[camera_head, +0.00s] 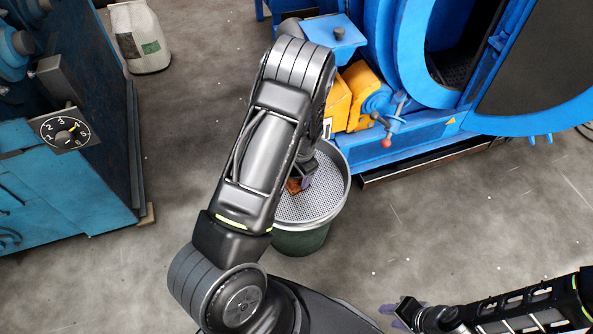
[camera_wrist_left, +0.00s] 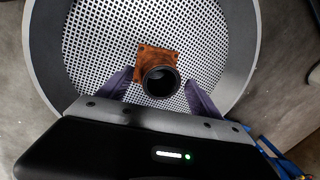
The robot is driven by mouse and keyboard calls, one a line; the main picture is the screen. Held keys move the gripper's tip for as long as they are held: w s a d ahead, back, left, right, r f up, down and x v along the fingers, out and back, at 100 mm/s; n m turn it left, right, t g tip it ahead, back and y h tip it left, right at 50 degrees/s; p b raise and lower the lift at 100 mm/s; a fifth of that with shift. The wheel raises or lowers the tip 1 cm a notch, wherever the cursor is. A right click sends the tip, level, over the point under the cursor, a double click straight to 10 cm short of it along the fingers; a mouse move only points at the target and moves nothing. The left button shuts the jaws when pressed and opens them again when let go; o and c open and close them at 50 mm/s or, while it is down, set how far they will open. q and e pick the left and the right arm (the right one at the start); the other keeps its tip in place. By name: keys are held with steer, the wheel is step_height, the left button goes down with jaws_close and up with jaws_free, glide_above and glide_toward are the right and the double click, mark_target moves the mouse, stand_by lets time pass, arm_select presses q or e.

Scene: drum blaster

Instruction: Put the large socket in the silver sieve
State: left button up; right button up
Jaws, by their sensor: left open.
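The silver sieve (camera_head: 309,203) is a round pan with a perforated floor on top of a dark green drum. It also fills much of the left wrist view (camera_wrist_left: 95,45). The large socket (camera_wrist_left: 158,72), a rusty orange square flange with a dark round opening, is inside the sieve's rim, over the mesh. My left gripper (camera_wrist_left: 158,95) is open, with one purple finger on each side of the socket and visible gaps. In the head view my left arm hides much of the socket (camera_head: 293,187). My right gripper (camera_head: 391,313) is at the bottom right, away from the sieve.
A blue machine (camera_head: 420,130) with a round opening and orange parts stands just behind the sieve. A teal cabinet (camera_head: 60,180) with a dial stands at left. A white container (camera_head: 139,38) stands at upper left. Grey floor lies open right of the sieve.

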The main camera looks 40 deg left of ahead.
arm_select(q)
steer(key=shift+r, duration=0.15)
step_height(320, 180, up, 12)
steer(key=d+p, duration=0.2)
steer(key=shift+s, duration=0.45)
steer(key=shift+d+f+p, duration=0.15)
steer(key=shift+f+p, duration=0.05)
steer(key=shift+p, duration=0.1)
steer(key=s+d+n+h+p, duration=0.2)
steer(key=s+d+p, duration=0.4)
steer(key=s+d, duration=0.3)
steer(key=s+d+r+n+h+p, duration=0.1)
steer(key=s+d+n+h+p, duration=0.2)
steer(key=d, duration=1.5)
steer(key=s+h+p, duration=0.1)
steer(key=s+p, duration=0.2)
steer(key=s, duration=0.4)
steer(key=shift+s+d+n, duration=0.2)
steer(key=shift+s+n, duration=0.05)
steer(key=shift+n, duration=0.05)
steer(key=shift+r, duration=0.1)
steer(key=shift+c, duration=0.3)
